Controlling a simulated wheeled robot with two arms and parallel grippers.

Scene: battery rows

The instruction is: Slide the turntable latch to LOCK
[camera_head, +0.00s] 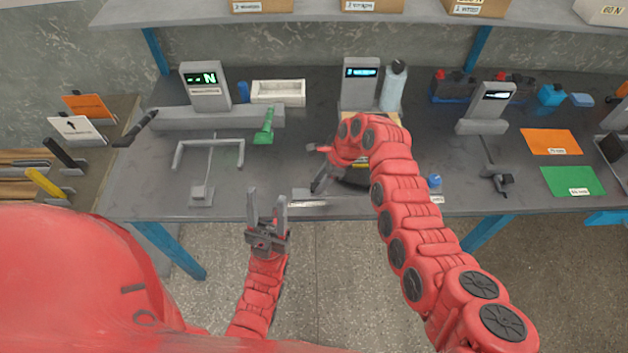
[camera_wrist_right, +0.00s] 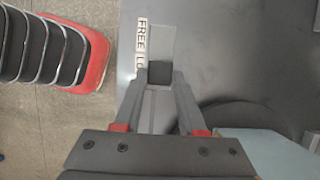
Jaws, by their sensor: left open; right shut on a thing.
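The latch is a dark square knob (camera_wrist_right: 160,70) in a grey slotted track (camera_wrist_right: 161,42), seen in the right wrist view. A white label strip (camera_wrist_right: 142,38) beside the track reads FREE, then "LO", with the rest hidden by a fingertip. The knob is alongside the "LO" lettering. My right gripper (camera_wrist_right: 160,76) is shut on the knob. A dark round edge (camera_wrist_right: 235,115), probably the turntable, lies right of the fingers. In the head view the right gripper (camera_head: 320,183) is partly hidden by its arm. My left gripper (camera_head: 267,200) is open and empty at the bench's front edge.
The floor in front is clear.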

